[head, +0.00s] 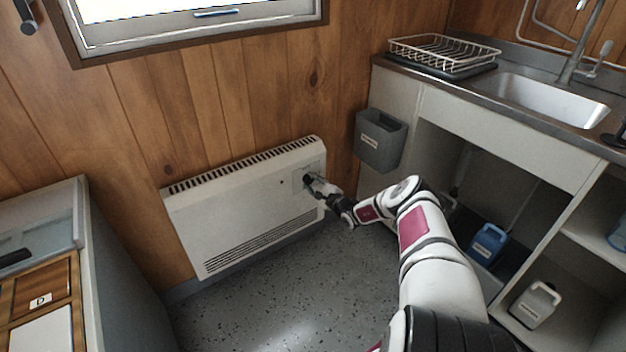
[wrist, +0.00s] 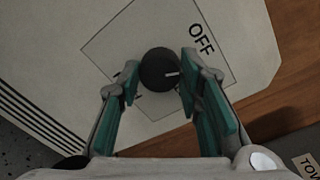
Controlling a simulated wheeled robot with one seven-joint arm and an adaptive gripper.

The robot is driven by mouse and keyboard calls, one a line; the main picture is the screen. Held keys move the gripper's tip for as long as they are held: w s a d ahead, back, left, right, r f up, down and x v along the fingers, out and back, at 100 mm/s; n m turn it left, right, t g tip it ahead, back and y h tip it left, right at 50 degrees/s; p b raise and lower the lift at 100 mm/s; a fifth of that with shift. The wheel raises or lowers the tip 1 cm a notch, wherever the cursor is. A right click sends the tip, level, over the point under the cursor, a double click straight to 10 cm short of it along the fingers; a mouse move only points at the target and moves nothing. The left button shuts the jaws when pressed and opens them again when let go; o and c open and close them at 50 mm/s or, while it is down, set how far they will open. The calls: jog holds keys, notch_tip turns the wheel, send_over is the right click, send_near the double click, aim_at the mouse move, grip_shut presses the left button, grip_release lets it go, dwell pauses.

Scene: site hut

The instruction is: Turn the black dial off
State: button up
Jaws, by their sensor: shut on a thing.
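The black dial (wrist: 158,70) is round with a short white pointer mark, on a square outlined panel of the white wall heater (head: 245,212). In the wrist view the mark points right, towards my right finger. The word OFF (wrist: 201,39) is printed up and right of the dial; the mark does not point straight at it. Other print at the lower left is mostly hidden behind my left finger. My gripper (wrist: 160,66) is shut on the dial, one finger on each side. In the head view my gripper (head: 313,184) reaches the heater's right end and largely hides the dial.
A sink (head: 545,98) and dish rack (head: 445,52) are above. A blue jug (head: 487,243) and white jug (head: 535,303) stand below. The speckled floor (head: 290,300) before the heater is clear.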

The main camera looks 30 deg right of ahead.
jog(key=shift+n+p, duration=1.15)
jog(key=shift+n, duration=0.85)
jog(key=shift+a, duration=0.1)
jog(key=o, duration=1.2)
jog(key=shift+s, duration=0.1)
jog(key=shift+s+d, duration=0.2)
jog(key=shift+s, duration=0.45)
jog(key=s, duration=1)
jog(key=shift+s+r, duration=0.2)
jog(key=shift+r, duration=0.15)
